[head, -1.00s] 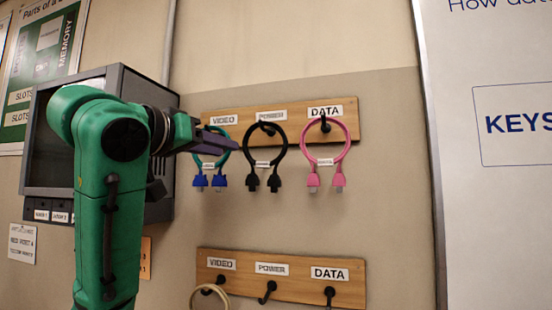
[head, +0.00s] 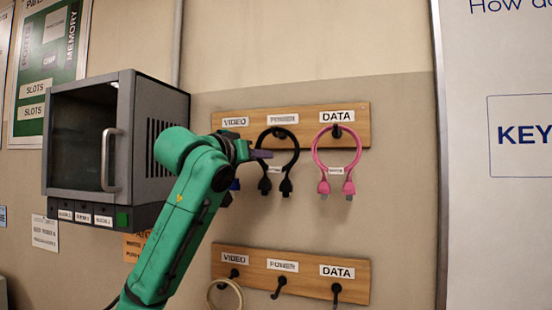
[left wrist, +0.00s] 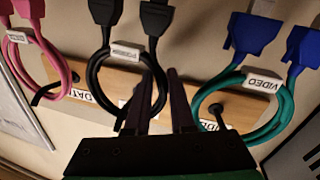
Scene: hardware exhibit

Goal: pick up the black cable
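The black cable (head: 297,149) hangs in a loop from the POWER hook of the upper wooden board, its two plugs pointing down. In the left wrist view, where the scene is upside down, the black cable (left wrist: 97,80) has a white label near its plugs. My left gripper (head: 268,154) is at the left side of this loop in the head view. Its fingers (left wrist: 160,72) are apart in the left wrist view, with the near side of the loop at the fingers. I cannot tell whether they touch it. My right gripper is not in view.
A pink cable (head: 315,151) hangs to the right on the DATA hook. A teal cable (left wrist: 285,112) with blue plugs hangs on the other side, mostly behind my arm. A lower board (head: 304,287) holds a beige loop (head: 211,290). A grey cabinet (head: 165,93) stands left.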

